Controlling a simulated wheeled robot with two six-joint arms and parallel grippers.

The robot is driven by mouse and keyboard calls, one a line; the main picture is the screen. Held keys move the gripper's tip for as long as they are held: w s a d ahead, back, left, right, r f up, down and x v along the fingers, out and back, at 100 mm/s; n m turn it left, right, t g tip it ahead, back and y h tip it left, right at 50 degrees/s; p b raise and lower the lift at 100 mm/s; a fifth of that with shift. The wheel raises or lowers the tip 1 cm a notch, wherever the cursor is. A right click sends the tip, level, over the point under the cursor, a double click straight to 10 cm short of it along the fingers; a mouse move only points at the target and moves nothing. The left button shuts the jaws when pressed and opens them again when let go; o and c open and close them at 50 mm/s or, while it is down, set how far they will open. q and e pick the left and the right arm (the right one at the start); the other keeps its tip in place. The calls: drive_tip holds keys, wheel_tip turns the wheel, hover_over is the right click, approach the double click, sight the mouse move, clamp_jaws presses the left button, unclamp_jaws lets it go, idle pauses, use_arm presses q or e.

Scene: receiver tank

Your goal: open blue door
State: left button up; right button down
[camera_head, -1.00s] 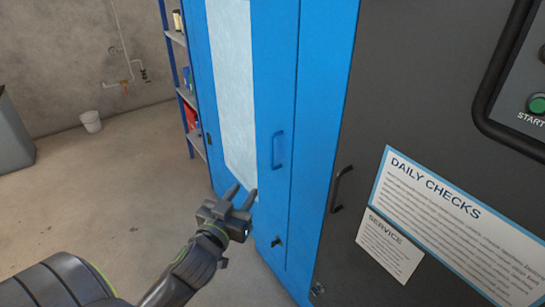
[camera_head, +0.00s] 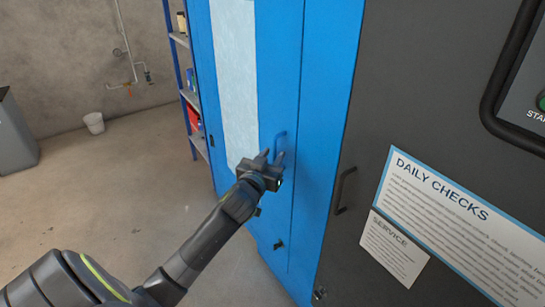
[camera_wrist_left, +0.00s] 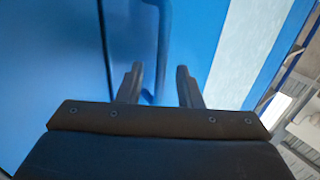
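The blue door (camera_head: 281,220) stands upright with a pale window panel (camera_head: 236,80) down its left part. It looks closed. Its blue handle (camera_head: 280,142) is a vertical bar on the right part of the door. My left gripper (camera_head: 272,156) is at the handle's lower part, in front of the door. In the left wrist view, my left gripper (camera_wrist_left: 160,82) is open, its two fingers apart, with the handle (camera_wrist_left: 163,45) showing between them. Whether the fingers touch the handle I cannot tell. A small dark latch (camera_head: 278,245) sits lower on the door. My right gripper is not in view.
A dark grey cabinet (camera_head: 400,90) with a black handle (camera_head: 344,190) and printed signs stands to the right. Shelves (camera_head: 193,97) with several items stand behind the door's left side.

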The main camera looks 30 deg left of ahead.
use_arm(q)
drive_tip(key=shift+w, duration=0.35)
drive_tip(key=shift+c, duration=0.3)
clamp_jaws()
drive_tip(key=shift+s+a, duration=0.1)
